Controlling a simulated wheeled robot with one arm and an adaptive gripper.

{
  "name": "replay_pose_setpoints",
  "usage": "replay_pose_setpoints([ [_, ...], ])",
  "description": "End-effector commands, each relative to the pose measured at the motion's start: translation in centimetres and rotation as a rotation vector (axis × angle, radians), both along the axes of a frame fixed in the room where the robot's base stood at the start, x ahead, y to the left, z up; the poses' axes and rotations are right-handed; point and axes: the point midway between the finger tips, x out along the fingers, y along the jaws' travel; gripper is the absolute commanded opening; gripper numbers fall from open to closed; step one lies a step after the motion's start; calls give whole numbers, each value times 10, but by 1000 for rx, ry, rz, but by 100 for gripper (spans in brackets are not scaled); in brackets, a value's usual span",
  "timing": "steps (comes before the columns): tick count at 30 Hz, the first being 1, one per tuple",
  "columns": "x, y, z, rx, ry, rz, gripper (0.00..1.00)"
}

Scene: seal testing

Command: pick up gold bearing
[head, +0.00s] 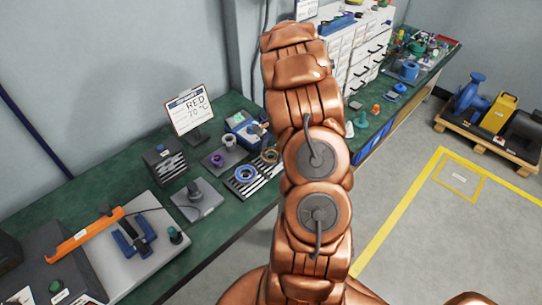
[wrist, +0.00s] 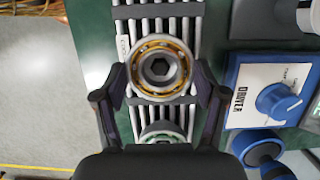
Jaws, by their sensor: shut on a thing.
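Whether the bearing is clear of the bars cannot be told. A pale greenish ring (wrist: 162,132) lies nearer my palm, partly hidden.
A blue box with a knob (wrist: 262,85) stands right of the rack in the wrist view. In the head view, a blue ring (head: 245,174) lies on a striped rack, and a sign (head: 190,111) stands behind on the green bench (head: 232,222).

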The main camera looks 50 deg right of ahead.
Motion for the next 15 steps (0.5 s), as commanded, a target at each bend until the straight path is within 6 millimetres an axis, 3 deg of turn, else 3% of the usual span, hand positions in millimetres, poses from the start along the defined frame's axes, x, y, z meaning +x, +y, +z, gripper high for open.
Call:
replay_pose_setpoints([
  [9, 0, 0, 2, 0, -1, 0, 23],
  [15, 0, 0, 14, -1, -1, 2, 23],
])
